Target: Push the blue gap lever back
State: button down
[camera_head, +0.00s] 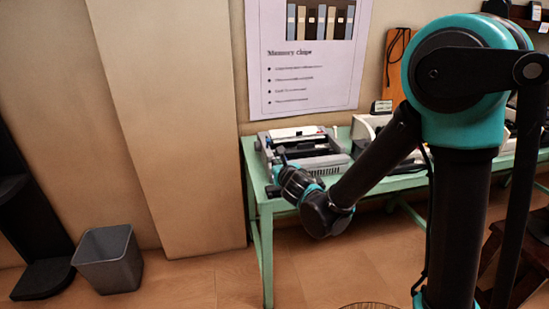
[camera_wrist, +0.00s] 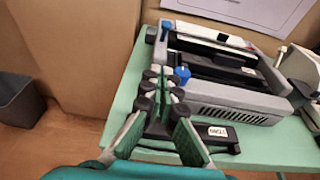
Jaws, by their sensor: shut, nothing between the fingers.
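A grey printer (camera_wrist: 235,98) with a dark open top stands on the green table; it also shows in the head view (camera_head: 337,163). Two blue parts stand up on its left side in the wrist view: a blue piece (camera_wrist: 182,73) at the near left corner and a blue piece (camera_wrist: 165,25) at the far left. I cannot tell for sure which is the gap lever. My gripper (camera_wrist: 160,75) is shut and empty, its tips just left of the near blue piece; I cannot tell whether they touch. In the head view, my gripper (camera_head: 284,160) is beside the printer's left front.
The green table (camera_wrist: 125,95) has bare surface left of the printer. A black label stand (camera_wrist: 190,136) lies in front of it. Another pale machine (camera_wrist: 301,65) stands to the right. The wall with a poster (camera_head: 305,60) is close behind. A grey bin (camera_head: 108,262) stands on the floor.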

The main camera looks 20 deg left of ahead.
send_near(267, 144)
jog(key=f, duration=0.1)
jog(key=w+f, duration=0.1)
jog(key=f, duration=0.1)
jog(key=shift+a, duration=0.2)
jog(key=w, duration=0.1)
jog(key=w+a+r, duration=0.1)
jog(key=shift+w+a+r, duration=0.1)
jog(key=shift+w+a, duration=0.2)
jog(key=shift+w, duration=0.05)
jog(key=shift+w+a+r, duration=0.25)
jog(key=shift+w+r, duration=0.05)
jog(key=shift+w, duration=0.1)
jog(key=shift+s+r, duration=0.1)
